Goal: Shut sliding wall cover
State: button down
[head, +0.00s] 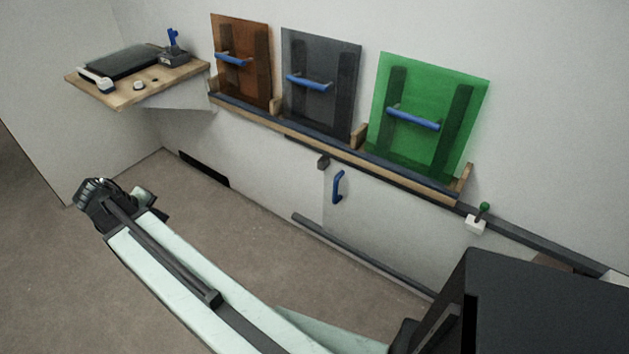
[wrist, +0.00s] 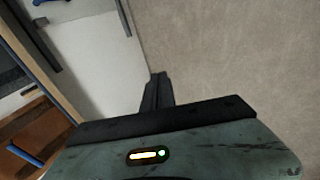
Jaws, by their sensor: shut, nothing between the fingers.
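The sliding wall cover (head: 375,225) is a pale panel on the low wall, between a dark upper rail and a dark lower rail. Its blue upright handle (head: 338,187) sits near its left edge. A pale panel (wrist: 85,55) with a dark rail and part of a blue handle (wrist: 45,3) shows at upper left in the wrist view. My gripper (head: 90,190) is at the far left of the head view, out over the floor and well apart from the handle. Its fingers (wrist: 157,78) are together and empty in the wrist view. My own body hides the cover's lower right.
A ledge (head: 290,138) above the cover holds brown, grey and green panels with blue handles. A white block with a green knob (head: 477,219) sits on the upper rail. A wooden shelf (head: 130,95) juts out at upper left. A dark slot (head: 204,169) is low in the wall. The floor is clear.

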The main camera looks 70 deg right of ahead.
jog(key=s+d+f+m+g+h+b, duration=0.1)
jog(key=s+d+f+h+b, duration=0.2)
jog(key=d, duration=0.5)
jog(key=s+d+f+g+b, duration=0.1)
jog(key=d+f+b, duration=0.3)
jog(key=d+b, duration=0.3)
jog(key=s+d+f+m+g+h+b, duration=0.1)
jog(key=s+d+f+h+b, duration=0.15)
jog(key=d, duration=0.65)
jog(key=s+d+f+g+h+b, duration=0.1)
jog(key=s+d+g+h+b, duration=0.1)
jog(key=s+d+b, duration=0.5)
jog(key=s+d+m+g+h+b, duration=0.1)
jog(key=s+d+g+h+b, duration=0.1)
jog(key=s+d+b, duration=0.6)
jog(key=shift+s+d+f+g, duration=0.3)
jog(key=shift+s+d, duration=1.5)
jog(key=shift+d, duration=1.5)
jog(key=shift+s+d+f+g, duration=0.1)
jog(key=shift+s+d+g, duration=0.3)
jog(key=shift+s+d, duration=2.15)
jog(key=shift+w+d, duration=0.8)
